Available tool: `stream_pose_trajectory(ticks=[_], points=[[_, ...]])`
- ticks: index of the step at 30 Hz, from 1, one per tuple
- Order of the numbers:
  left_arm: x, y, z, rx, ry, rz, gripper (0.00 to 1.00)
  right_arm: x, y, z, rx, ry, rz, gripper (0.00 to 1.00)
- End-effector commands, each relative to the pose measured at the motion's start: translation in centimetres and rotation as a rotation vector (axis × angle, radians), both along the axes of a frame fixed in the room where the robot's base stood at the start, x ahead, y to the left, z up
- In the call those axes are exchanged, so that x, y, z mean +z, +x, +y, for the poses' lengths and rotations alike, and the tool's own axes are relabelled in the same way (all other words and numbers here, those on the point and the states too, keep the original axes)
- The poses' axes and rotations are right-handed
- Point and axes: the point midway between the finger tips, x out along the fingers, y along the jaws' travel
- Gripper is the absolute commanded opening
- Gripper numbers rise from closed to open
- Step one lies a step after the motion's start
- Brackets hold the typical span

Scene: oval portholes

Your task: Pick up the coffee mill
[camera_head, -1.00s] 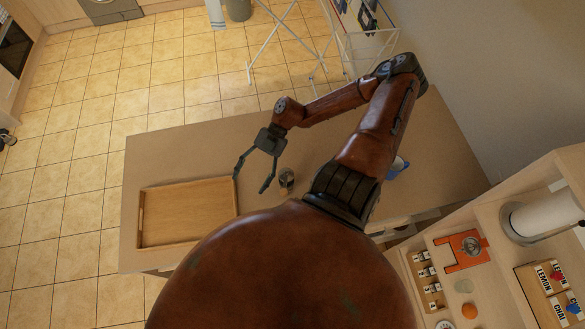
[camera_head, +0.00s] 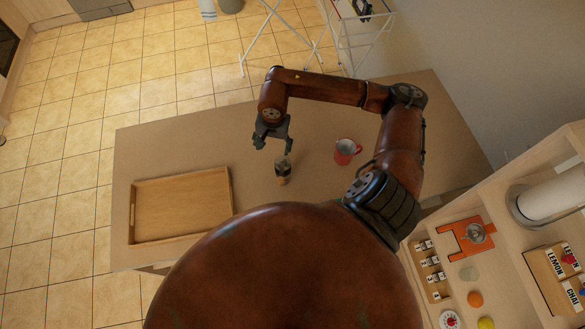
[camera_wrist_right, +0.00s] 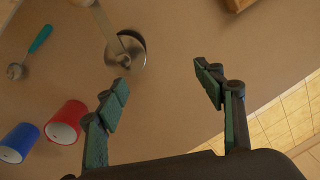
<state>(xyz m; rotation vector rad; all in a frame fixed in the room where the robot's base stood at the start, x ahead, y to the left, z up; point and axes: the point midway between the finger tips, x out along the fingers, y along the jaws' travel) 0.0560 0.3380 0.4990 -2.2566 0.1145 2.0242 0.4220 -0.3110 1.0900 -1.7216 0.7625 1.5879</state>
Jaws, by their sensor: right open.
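The coffee mill (camera_head: 283,172) is a small dark and light upright cylinder on the table, right of the tray, in the head view. In the right wrist view I see the mill (camera_wrist_right: 128,50) from above, with a round metal top and a crank arm reaching to the upper left. My right gripper (camera_head: 273,146) is open and empty, just beyond the mill in the head view. In the wrist view its fingers (camera_wrist_right: 161,74) are spread apart, and the mill lies beyond the left fingertip, not between the fingers. My left gripper is not in view.
A wooden tray (camera_head: 133,208) lies at the table's left. A red mug (camera_head: 344,150) stands right of the mill. The wrist view also shows a blue cup (camera_wrist_right: 18,143) and a teal-handled tool (camera_wrist_right: 40,39). A stocked shelf (camera_head: 452,267) stands at right.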

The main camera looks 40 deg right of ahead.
Motion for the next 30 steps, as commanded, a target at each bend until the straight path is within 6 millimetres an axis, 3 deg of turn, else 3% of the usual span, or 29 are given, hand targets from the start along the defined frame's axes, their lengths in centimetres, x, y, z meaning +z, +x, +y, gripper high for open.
stream_pose_trajectory(ticks=[1,6,14,24,30], points=[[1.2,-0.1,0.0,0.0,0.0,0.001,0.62,0.1,-1.5,-0.1,0.036,-0.013,0.03,0.63],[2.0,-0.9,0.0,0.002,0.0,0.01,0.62,-1.3,-4.4,-0.2,0.103,-0.026,0.086,0.63],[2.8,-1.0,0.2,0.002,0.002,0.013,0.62,-4.1,-4.8,-0.2,0.105,-0.023,0.093,0.63],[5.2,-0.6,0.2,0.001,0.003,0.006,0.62,-8.4,-4.8,-0.3,0.104,-0.023,0.092,0.63],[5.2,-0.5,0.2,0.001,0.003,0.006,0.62,-9.2,-4.8,-0.3,0.106,-0.025,0.09,0.63]])
